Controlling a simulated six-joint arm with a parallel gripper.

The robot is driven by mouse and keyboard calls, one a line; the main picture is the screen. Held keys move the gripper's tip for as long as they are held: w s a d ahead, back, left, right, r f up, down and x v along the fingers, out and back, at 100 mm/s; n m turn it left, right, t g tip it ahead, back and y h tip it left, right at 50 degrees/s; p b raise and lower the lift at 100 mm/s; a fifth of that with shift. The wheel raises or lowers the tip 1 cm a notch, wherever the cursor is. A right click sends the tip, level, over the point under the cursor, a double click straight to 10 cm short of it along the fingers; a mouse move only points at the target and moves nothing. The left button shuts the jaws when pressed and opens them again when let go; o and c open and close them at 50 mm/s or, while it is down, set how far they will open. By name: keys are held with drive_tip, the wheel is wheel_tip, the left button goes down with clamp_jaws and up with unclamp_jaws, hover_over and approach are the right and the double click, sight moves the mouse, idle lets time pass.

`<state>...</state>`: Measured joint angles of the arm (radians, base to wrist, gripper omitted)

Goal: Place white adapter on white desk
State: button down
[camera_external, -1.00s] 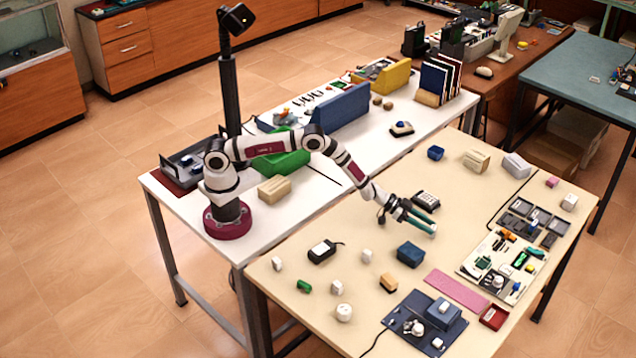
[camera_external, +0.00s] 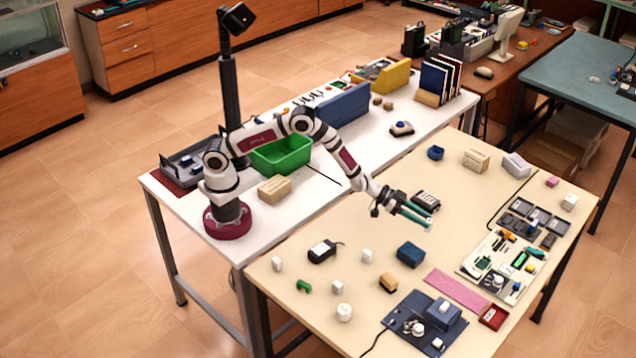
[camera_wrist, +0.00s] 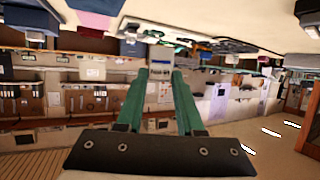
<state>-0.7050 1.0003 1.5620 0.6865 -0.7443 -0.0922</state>
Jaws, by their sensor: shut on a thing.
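My gripper (camera_external: 430,219) has green fingers and is over the cream table, near its middle. In the wrist view, its fingertips (camera_wrist: 160,75) are shut on the white adapter (camera_wrist: 160,60), a small pale block between them. In the external view the adapter is mostly hidden, with only a small pale bit at the fingertips. The adapter appears held above the cream table. The white desk (camera_external: 375,140) is to the left of the cream table and carries my arm's base. A bare stretch shows along its right side.
The cream table (camera_external: 300,250) holds several small white pieces, a black adapter (camera_external: 321,250), a blue box (camera_external: 410,254) and a dark calculator-like device (camera_external: 425,200). On the white desk are a green bin (camera_external: 282,156), a tan block (camera_external: 274,189) and a small dark-and-white device (camera_external: 401,129).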

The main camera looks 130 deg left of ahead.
drive_tip(key=d+r, duration=0.3)
drive_tip(key=d, duration=0.2)
drive_tip(key=s+d+n+g+y, duration=0.2)
drive_tip(key=s+n+g+y, duration=0.2)
drive_tip(key=s+n+g, duration=0.9)
drive_tip(key=s+d+n+g+y, duration=0.25)
drive_tip(key=s+n+g, duration=0.25)
drive_tip(key=s, duration=1.6)
drive_tip(key=shift+y, duration=0.25)
drive_tip(key=s+a+f, duration=0.4)
drive_tip(key=s+a, duration=0.1)
drive_tip(key=s+a+f, duration=0.2)
drive_tip(key=a, duration=0.1)
drive_tip(key=shift+s+a, duration=0.15)
drive_tip(key=shift+a, duration=0.1)
drive_tip(key=f, duration=0.4)
drive_tip(key=shift+s+a, duration=0.25)
drive_tip(key=shift+a, duration=0.1)
drive_tip(key=shift+f, duration=0.3)
drive_tip(key=shift+f, duration=0.15)
